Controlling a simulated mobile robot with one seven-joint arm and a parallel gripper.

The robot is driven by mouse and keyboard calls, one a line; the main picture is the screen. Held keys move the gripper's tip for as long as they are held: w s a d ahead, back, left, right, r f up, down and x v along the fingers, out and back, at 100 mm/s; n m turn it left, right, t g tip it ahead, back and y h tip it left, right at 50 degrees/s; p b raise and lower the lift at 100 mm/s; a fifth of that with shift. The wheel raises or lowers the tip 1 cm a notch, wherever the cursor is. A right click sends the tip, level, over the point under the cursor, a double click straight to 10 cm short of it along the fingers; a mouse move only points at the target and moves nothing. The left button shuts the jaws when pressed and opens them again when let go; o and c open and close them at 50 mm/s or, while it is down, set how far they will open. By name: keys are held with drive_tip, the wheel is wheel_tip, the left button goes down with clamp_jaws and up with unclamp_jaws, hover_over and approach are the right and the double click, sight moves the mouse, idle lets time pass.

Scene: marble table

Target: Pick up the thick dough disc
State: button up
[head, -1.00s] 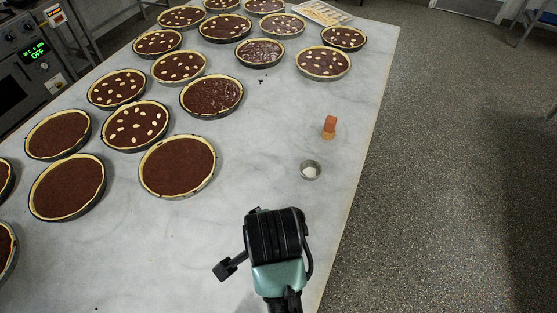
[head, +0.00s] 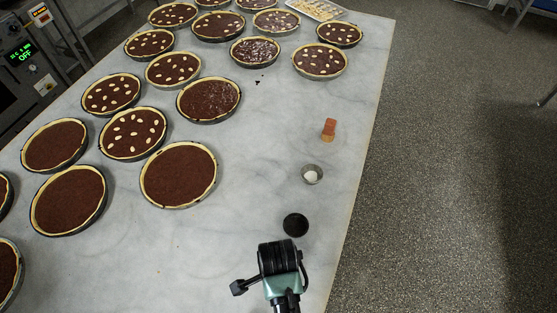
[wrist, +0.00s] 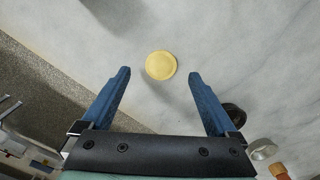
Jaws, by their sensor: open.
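The dough disc (wrist: 161,65), pale yellow and round, lies flat on the marble table in the wrist view. My gripper (wrist: 160,73) is open, its two blue fingers apart. In that view the disc shows between the fingertips, clear of both, and nothing is held. How high the fingers are above the table is hard to tell. In the head view my gripper (head: 280,262) is near the table's front right part. The disc does not show there; my arm seems to hide it.
A black round object (head: 295,224) lies just beyond my gripper. Behind it are a small metal bowl (head: 312,174) with white contents and an orange-brown object (head: 328,129). Several chocolate tarts (head: 178,172) fill the left and back. The table's right edge is close.

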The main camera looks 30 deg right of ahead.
drive_tip(key=shift+w+f, duration=0.1)
drive_tip(key=shift+f, duration=1.55)
drive_tip(key=shift+f, duration=0.1)
drive_tip(key=shift+c, duration=0.3)
drive_tip(key=c, duration=0.9)
wheel_tip(320, 180, up, 10)
drive_tip(key=shift+r+b, duration=0.15)
drive_tip(key=shift+b, duration=0.15)
